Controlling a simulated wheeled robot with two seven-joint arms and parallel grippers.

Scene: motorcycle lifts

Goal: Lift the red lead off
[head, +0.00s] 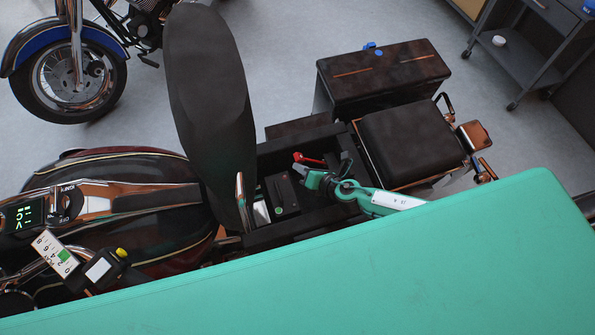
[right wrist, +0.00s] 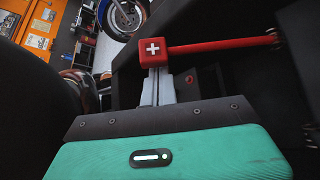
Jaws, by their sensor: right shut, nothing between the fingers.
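The red lead (head: 313,160) lies in the open bay under the raised seat of the motorcycle. In the right wrist view it has a red block end marked with a white plus (right wrist: 153,49) and a red cable running right. My right gripper (head: 301,169) is in the bay beside it. In the right wrist view its fingers (right wrist: 158,84) are shut, with the red block right at their tips but not between them. A dark battery-like box (head: 283,193) with a small green mark sits left of the gripper. My left gripper is not in view.
The raised black seat (head: 212,85) stands left of the bay. A rear pad (head: 410,143) and a dark saddle case (head: 385,80) are on the right and behind. A second motorcycle (head: 75,70) and a grey cart (head: 525,50) stand farther back on open floor.

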